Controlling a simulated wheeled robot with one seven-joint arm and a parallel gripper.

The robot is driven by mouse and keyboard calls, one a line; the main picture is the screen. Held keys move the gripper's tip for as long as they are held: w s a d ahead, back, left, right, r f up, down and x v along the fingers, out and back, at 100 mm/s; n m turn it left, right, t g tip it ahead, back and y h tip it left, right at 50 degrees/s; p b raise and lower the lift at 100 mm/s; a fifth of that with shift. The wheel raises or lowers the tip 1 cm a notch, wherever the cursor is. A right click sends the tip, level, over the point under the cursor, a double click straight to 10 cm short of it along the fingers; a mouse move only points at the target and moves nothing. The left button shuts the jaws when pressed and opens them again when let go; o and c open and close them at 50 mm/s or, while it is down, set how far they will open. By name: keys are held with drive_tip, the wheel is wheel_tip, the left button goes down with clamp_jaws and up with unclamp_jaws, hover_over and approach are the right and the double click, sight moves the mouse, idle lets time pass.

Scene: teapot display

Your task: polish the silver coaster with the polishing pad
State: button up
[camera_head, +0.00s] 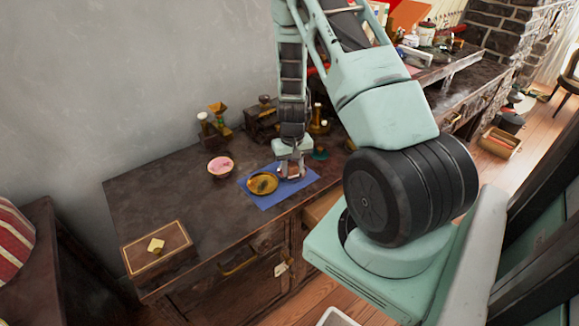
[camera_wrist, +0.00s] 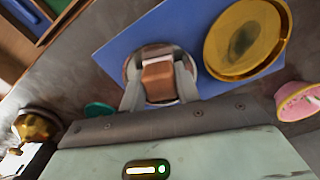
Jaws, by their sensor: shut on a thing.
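My gripper (camera_head: 291,173) points down over the right part of the blue mat. In the wrist view, my gripper (camera_wrist: 159,88) is shut on the brown polishing pad (camera_wrist: 158,73). The pad is over the round silver coaster (camera_wrist: 131,68), whose pale rim shows around the pad and fingers. I cannot tell whether the pad touches it. The coaster's middle is hidden. Beside it on the blue mat (camera_wrist: 120,38) is a gold round dish (camera_wrist: 222,65) with a dark stain; the dish also shows in the head view (camera_head: 263,184).
A pink bowl (camera_head: 221,167) stands left of the mat. A small teal dish (camera_head: 320,154) and brass pieces (camera_head: 318,122) stand behind my gripper. A wooden box (camera_head: 140,254) with a yellow piece on top is at the front left. The tabletop between is clear.

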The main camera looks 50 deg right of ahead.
drive_tip(key=shift+s+d, duration=0.15)
drive_tip(key=shift+s, duration=0.15)
drive_tip(key=shift+w+d+r, duration=0.1)
drive_tip(key=shift+w+d, duration=0.35)
drive_tip(key=shift+d, duration=0.3)
drive_tip(key=shift+w+a, duration=0.45)
drive_tip(key=shift+w, duration=0.25)
drive_tip(key=shift+s+a+p, duration=0.3)
drive_tip(key=shift+s+a, duration=0.05)
drive_tip(key=shift+a, duration=0.35)
drive_tip(key=shift+s+d, duration=0.35)
drive_tip(key=shift+s, duration=0.45)
drive_tip(key=shift+r+p, duration=2.1)
drive_tip(key=shift+r, duration=0.8)
drive_tip(key=shift+r, duration=0.1)
